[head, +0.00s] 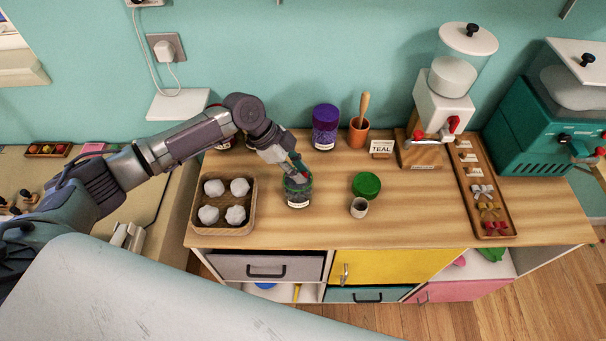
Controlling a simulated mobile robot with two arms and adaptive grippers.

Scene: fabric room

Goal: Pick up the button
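My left gripper (297,172) points down at the mouth of a glass jar (298,194) on the wooden counter. Its fingertips are small and partly hidden at the jar's rim, so I cannot tell whether they are open or shut. The jar has a pale label low on its front; its contents are too dark and small to make out. I cannot clearly pick out a button, in the jar or in the gripper. My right gripper is not in view.
A wicker tray (224,228) with several white lumps stands left of the jar. Right are a dispenser (444,104), bow tray (475,207) and teal machine (522,135). The front-centre counter is clear.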

